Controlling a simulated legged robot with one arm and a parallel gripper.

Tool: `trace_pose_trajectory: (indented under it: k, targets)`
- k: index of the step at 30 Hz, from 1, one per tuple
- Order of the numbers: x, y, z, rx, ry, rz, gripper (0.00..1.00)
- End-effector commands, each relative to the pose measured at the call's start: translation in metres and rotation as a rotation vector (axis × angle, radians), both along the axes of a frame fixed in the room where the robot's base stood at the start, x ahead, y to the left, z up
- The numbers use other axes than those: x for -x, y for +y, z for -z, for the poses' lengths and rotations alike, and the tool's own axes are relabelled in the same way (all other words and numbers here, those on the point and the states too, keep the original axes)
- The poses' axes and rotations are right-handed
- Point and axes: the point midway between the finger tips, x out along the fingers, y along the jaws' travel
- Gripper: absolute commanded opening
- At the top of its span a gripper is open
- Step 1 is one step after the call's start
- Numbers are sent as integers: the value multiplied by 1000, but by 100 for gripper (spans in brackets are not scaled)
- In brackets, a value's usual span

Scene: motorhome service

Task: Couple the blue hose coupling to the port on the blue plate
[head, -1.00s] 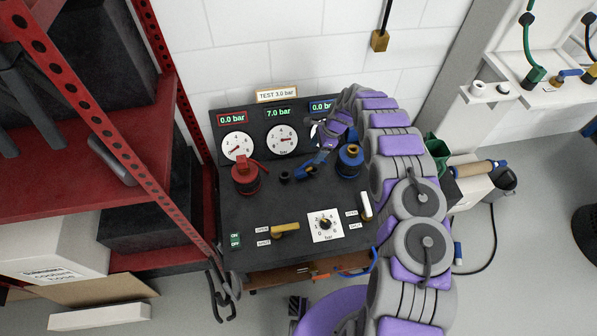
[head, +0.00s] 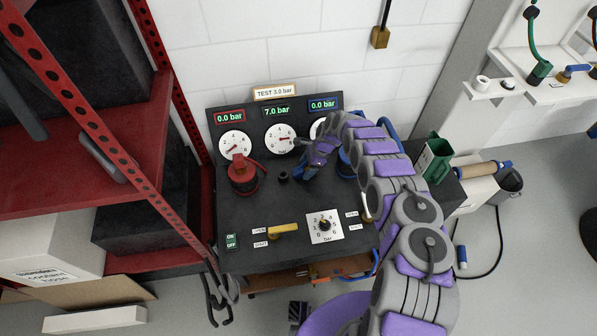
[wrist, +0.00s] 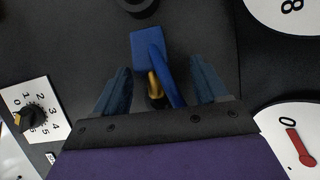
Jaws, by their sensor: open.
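My gripper (head: 306,168) is over the back of the dark bench panel, with its jaws open. In the wrist view, the dark blue fingers (wrist: 160,85) stand on either side of a blue piece (wrist: 147,48) with a brass part. It looks like the blue hose coupling, but I cannot tell for sure, nor whether the fingers touch it. Right of my gripper, a blue fitting (head: 344,160) stands on the panel, mostly hidden by my arm. A blue hose (head: 391,130) curves behind my arm. I cannot make out the port or the blue plate clearly.
A red fitting (head: 242,177) and a black knob (head: 283,177) are left of my gripper. A yellow-handled valve (head: 283,230) and a dial (head: 325,226) are in front. Gauges and displays line the back. A red shelf rack (head: 80,140) stands close on the left.

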Motion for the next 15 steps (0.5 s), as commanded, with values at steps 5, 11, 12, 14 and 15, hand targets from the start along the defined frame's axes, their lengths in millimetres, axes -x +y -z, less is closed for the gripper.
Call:
trace_pose_trajectory:
  k: [5,11,12,14,15]
  targets:
    - [0,3,3,3,-1,0,72]
    - [0,3,3,3,-1,0,61]
    - [0,3,3,3,-1,0,57]
    - [0,3,3,3,-1,0,51]
    - [0,3,3,3,-1,0,48]
